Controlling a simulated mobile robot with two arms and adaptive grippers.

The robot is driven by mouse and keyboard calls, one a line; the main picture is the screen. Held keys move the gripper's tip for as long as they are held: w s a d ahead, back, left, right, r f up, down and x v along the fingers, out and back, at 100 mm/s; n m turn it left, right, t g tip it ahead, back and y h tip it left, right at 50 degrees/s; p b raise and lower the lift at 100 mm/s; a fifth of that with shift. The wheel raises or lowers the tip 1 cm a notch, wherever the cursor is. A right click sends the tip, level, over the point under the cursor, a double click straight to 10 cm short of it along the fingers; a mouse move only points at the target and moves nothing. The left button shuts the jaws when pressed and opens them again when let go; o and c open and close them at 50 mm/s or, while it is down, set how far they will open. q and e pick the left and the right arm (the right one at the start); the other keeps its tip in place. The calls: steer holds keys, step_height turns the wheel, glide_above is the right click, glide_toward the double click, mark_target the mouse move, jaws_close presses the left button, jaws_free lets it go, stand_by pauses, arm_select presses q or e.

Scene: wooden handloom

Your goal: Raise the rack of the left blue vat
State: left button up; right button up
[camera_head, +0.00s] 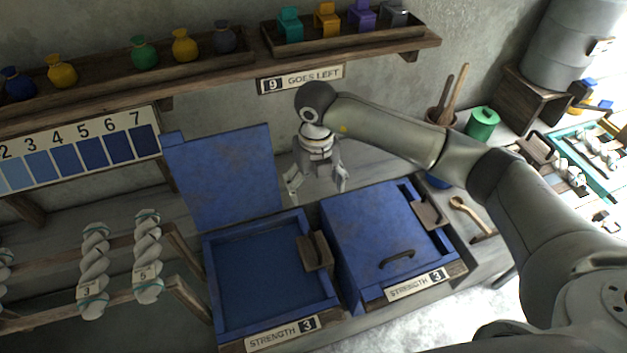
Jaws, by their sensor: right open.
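The left blue vat (211,290) stands with its lid (225,175) swung up and leaning back, and dark blue liquid shows inside. A brown wooden piece (315,250), perhaps the rack's handle, sits at the vat's right wall. The right blue vat (370,230) has its lid shut, with a dark handle on top and a similar brown piece (428,213) at its right side. My right gripper (316,188) is open and empty, above the back of the vats, between the raised lid and the right vat. My left gripper is not in view.
Both vats carry "STRENGTH 3" labels (283,333). Twisted white skeins (148,256) hang on a wooden rail at the left. A shelf (350,48) with pouches and colored blocks runs above. A wooden spoon (472,214) lies right of the right vat.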

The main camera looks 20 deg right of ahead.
steer(key=b, duration=0.8)
glide_above(315, 242)
step_height(315, 242, down, 14)
step_height(315, 242, down, 13)
steer(key=b, duration=0.9)
steer(key=shift+r+b, duration=0.2)
steer(key=shift+b, duration=0.2)
steer(key=shift+w, duration=0.1)
jaws_close()
step_height(315, 242, up, 18)
steer(key=p, duration=1.1)
steer(key=shift+w+r+p, duration=0.15)
steer(key=shift+r+p, duration=0.1)
steer(key=shift+p, duration=0.1)
